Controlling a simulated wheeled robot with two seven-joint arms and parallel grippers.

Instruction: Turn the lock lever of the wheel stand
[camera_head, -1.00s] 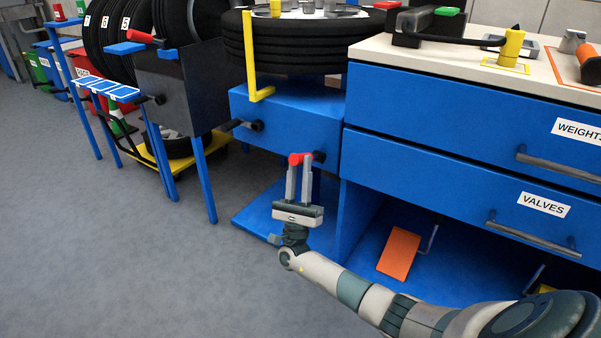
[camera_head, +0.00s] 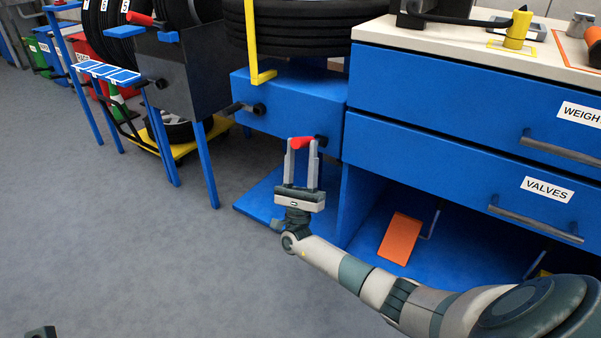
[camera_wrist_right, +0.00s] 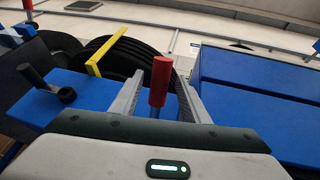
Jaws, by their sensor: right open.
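The wheel stand is a blue box (camera_head: 290,103) with stacked black tires (camera_head: 300,35) on top. On its front, a lever with a red grip (camera_head: 302,143) sits beside a dark round pivot. My right gripper (camera_head: 302,148) is open at the lever, one finger on each side. In the right wrist view the red grip (camera_wrist_right: 161,75) stands between the two spread fingers (camera_wrist_right: 160,92), with a gap on each side. The grip partly hides the lever's shaft. A small dark part, seemingly of my left gripper (camera_head: 40,332), shows at the bottom left edge; its fingers are out of view.
A second lever with a black knob (camera_head: 258,109) is on the stand's left, near a yellow bracket (camera_head: 263,77). A blue drawer cabinet (camera_head: 440,95) stands right, with an orange panel (camera_head: 400,239) below. A dark stand (camera_head: 182,85) is at left. The grey floor (camera_head: 130,250) is clear.

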